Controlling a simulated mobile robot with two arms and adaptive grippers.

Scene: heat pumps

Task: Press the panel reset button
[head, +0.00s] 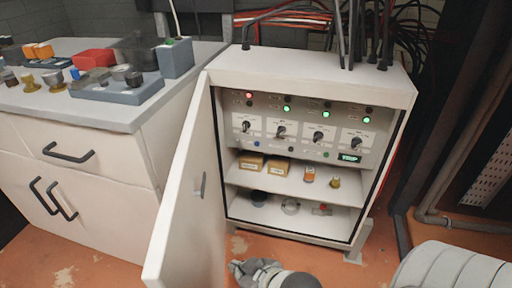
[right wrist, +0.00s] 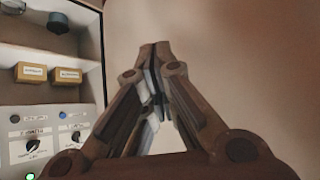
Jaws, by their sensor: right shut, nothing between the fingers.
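The white cabinet's control panel (head: 300,130) shows in the head view behind an open door. It has a row of rotary switches, red and green lamps, a lit display (head: 350,157) reading "TRIP", and a blue button (head: 257,144). The labels are too small to tell which button is the reset. My right gripper (head: 238,267) is low in front of the cabinet, below the panel and apart from it. It is shut and empty. In the right wrist view its fingertips (right wrist: 155,48) meet, with part of the panel (right wrist: 40,135) at the lower left. My left gripper is not in view.
The open cabinet door (head: 190,200) stands out to the left of the panel. Shelves below hold small boxes (head: 275,167) and parts. A workbench (head: 95,120) with drawers and loose parts is at left. A ribbed grey object (head: 450,270) is at lower right.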

